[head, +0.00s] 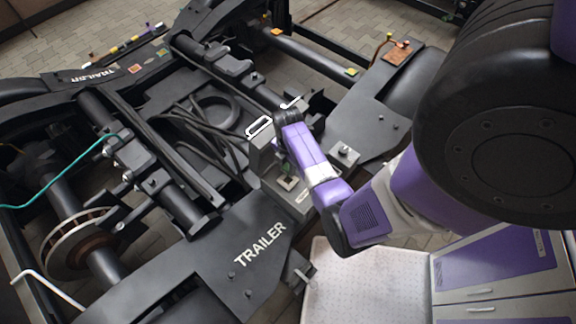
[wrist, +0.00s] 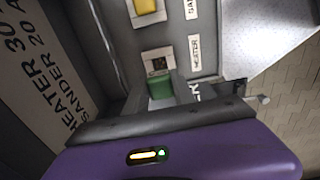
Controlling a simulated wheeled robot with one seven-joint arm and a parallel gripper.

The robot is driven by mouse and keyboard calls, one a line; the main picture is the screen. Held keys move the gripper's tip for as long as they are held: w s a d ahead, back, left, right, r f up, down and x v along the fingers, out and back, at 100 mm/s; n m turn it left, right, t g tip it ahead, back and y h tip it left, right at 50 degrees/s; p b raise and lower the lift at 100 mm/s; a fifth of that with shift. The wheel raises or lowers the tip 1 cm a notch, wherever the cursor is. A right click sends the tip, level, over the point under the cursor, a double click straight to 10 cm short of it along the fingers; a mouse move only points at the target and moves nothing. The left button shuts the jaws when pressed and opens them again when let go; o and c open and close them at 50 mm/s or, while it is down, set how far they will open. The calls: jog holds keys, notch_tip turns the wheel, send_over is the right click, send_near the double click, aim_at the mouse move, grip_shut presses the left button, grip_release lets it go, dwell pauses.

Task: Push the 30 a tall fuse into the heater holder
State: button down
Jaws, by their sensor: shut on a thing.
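In the wrist view the green fuse (wrist: 160,86) is between the fingers of my gripper (wrist: 161,90), which is shut on it. The fuse is at the pale-framed heater holder (wrist: 157,54), beside the HEATER label (wrist: 195,53). Part of the holder's dark opening shows past the fuse. I cannot tell whether the fuse touches the holder or how deep it sits. In the head view my arm reaches over the grey fuse box (head: 262,158); the fingertips and held fuse are not clear there.
A yellow fuse (wrist: 148,8) sits in the neighbouring holder. A lettered panel (wrist: 48,75) listing heater 30 A and sander 20 A stands at left. The dark bogie frame (head: 225,255) and cables (head: 205,120) surround the box. A pale tray (head: 370,285) lies at lower right.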

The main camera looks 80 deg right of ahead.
jog(key=shift+f, duration=0.1)
notch_tip(320, 180, down, 6)
jog(key=b, duration=0.5)
jog(key=shift+r, duration=0.2)
jog(key=shift+d, duration=0.1)
dwell(2.1)
jog(key=shift+f+b, duration=0.3)
jog(key=shift+f, duration=0.2)
dwell(0.5)
jog(key=c, duration=1)
grip_release()
jog(key=shift+o, duration=0.2)
jog(key=shift+r, duration=0.1)
